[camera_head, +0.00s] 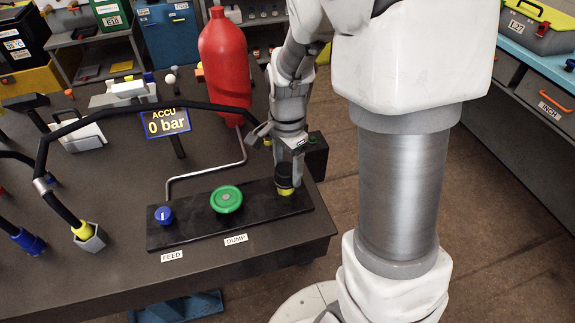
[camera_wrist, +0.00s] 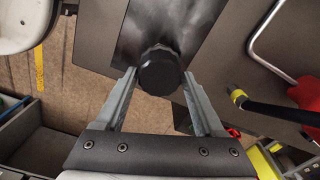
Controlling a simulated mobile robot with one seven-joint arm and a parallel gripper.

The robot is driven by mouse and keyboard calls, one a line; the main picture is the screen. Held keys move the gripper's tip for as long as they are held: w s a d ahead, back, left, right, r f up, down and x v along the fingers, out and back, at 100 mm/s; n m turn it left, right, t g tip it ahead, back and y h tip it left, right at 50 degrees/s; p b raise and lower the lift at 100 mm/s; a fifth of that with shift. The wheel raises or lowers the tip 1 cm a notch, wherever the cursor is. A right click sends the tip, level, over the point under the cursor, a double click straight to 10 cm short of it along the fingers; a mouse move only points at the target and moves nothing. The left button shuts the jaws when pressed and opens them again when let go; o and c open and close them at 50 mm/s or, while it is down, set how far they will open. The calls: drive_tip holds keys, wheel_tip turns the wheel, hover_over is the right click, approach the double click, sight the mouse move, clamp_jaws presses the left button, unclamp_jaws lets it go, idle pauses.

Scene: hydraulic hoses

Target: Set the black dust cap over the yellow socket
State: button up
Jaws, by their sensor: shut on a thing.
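The black dust cap (camera_head: 284,181) is at the right end of the black panel, directly above the yellow socket (camera_head: 286,191). Only a yellow rim of the socket shows below the cap; I cannot tell whether the cap is fully seated. My gripper (camera_head: 288,173) points down and is shut on the cap. In the wrist view the round cap (camera_wrist: 160,73) sits between the two fingertips (camera_wrist: 160,78) and hides the socket.
The black panel (camera_head: 180,231) also carries a green DUMP handwheel (camera_head: 226,199) and a blue FEED knob (camera_head: 163,215). A red accumulator bottle (camera_head: 223,65), bent grey pipe (camera_head: 205,173) and "0 bar" display (camera_head: 165,121) stand behind. A black hose (camera_head: 110,115) arches at left.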

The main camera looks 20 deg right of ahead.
drive_tip(key=shift+f+b, duration=1.25)
drive_tip(key=shift+f, duration=0.6)
drive_tip(key=o, duration=1.3)
drive_tip(key=shift+r, duration=0.1)
wheel_tip(320, 180, up, 17)
drive_tip(key=p, duration=0.3)
drive_tip(key=shift+r+p, duration=0.2)
drive_tip(key=shift+p, duration=0.1)
drive_tip(key=shift+r, duration=0.1)
wheel_tip(320, 180, up, 6)
drive_tip(key=f+n+t+p, duration=0.1)
drive_tip(key=n+t, duration=0.1)
drive_tip(key=n, duration=0.4)
hover_over(288, 177)
drive_tip(key=s, duration=0.4)
drive_tip(key=s+r+n+t+p, duration=0.1)
drive_tip(key=s+r+n+t, duration=0.1)
drive_tip(key=s+n, duration=0.5)
drive_tip(key=shift+s+r+n+t+p, duration=0.25)
drive_tip(key=shift+r+n+t+p, duration=0.2)
drive_tip(key=shift+t, duration=0.35)
